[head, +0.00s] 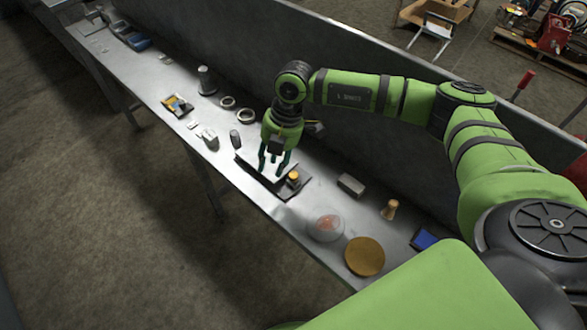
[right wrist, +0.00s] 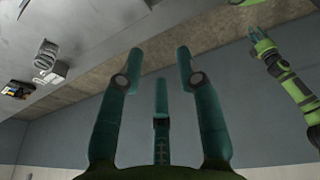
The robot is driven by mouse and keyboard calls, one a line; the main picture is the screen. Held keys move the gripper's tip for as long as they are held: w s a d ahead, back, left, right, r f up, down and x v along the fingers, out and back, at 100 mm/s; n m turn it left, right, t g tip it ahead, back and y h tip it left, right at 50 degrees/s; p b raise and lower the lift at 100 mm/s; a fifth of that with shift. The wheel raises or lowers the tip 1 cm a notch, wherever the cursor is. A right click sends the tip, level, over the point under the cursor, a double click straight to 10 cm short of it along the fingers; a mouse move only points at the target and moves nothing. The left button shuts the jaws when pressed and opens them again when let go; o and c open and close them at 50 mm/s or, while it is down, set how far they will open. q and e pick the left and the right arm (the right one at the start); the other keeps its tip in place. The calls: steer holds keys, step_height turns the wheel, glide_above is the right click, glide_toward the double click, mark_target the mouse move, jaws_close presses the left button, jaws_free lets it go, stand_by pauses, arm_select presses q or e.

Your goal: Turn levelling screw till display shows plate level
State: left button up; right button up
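A pale metal plate (head: 256,162) lies on the bench in the head view, partly hidden by my right gripper. At its right end is a dark base (head: 291,187) with a small orange-topped part (head: 294,176); I cannot tell whether this is the screw or the display, and no reading is legible. My right gripper (head: 273,166) points down over the plate, close to the orange part. In the right wrist view its fingers (right wrist: 158,85) are spread with nothing between them. A green arm at the right there, apparently mine, ends in a small blurred gripper (right wrist: 258,35).
The narrow metal bench (head: 150,92) has a raised back wall. A grey block (head: 351,185), wooden peg (head: 390,209), clear dome (head: 326,228) and brown disc (head: 365,256) lie to the right. Rings (head: 245,115), a grey cylinder (head: 207,80) and a yellow device (head: 177,105) lie to the left.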

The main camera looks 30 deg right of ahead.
mark_target(294, 175)
steer(key=d+h, duration=0.1)
steer(key=d+m+h, duration=0.1)
steer(key=d, duration=0.1)
steer(key=d+f+h, duration=0.1)
steer(key=d, duration=0.1)
steer(key=shift+s+d+m, duration=0.15)
steer(key=shift+s+m, duration=0.05)
steer(key=shift+m, duration=0.2)
steer(key=shift+f+p, duration=1.1)
steer(key=shift+f, duration=2.3)
jaws_close()
